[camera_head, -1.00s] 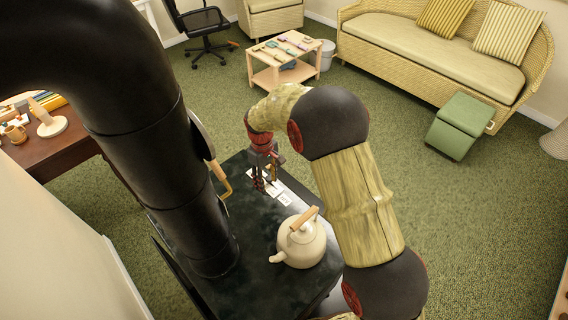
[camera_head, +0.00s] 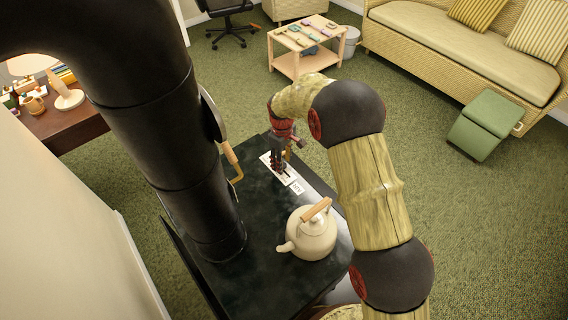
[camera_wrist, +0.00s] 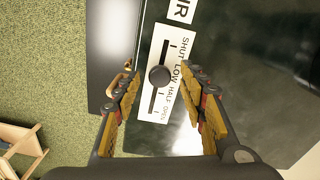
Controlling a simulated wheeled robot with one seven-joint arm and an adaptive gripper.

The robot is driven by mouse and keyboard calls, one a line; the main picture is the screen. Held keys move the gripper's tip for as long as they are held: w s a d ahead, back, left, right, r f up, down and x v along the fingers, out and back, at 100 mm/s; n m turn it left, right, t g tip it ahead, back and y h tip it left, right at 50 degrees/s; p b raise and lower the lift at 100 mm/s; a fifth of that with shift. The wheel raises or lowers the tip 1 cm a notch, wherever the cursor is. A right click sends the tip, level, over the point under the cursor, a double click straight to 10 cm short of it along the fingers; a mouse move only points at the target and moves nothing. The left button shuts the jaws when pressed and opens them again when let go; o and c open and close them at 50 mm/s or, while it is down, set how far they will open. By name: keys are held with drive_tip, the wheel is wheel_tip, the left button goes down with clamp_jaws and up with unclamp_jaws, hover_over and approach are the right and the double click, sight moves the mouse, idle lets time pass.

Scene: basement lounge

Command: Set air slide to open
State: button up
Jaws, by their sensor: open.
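The air slide is a white plate (camera_wrist: 151,128) on the dark stove top, marked SHUT, LOW, HALF and OPEN, with a black slot. Its round dark knob (camera_wrist: 160,77) stands in the slot in the wrist view, about beside LOW, toward HALF. The OPEN mark is at the slot's lower end there. My gripper (camera_wrist: 161,79) is open, with one finger on each side of the knob and gaps visible between. In the head view my gripper (camera_head: 281,164) is over the plate (camera_head: 291,179) and hides the knob.
A cream kettle (camera_head: 312,232) with a wooden handle stands on the stove top (camera_head: 262,262) near the plate. A black stovepipe (camera_head: 165,130) rises on the left, with a wooden-grip handle (camera_head: 231,158) beside it. A small wooden table (camera_head: 288,62) stands beyond on the carpet.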

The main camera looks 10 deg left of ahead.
drive_tip(key=shift+f, duration=0.25)
drive_tip(key=shift+c, duration=1)
clamp_jaws()
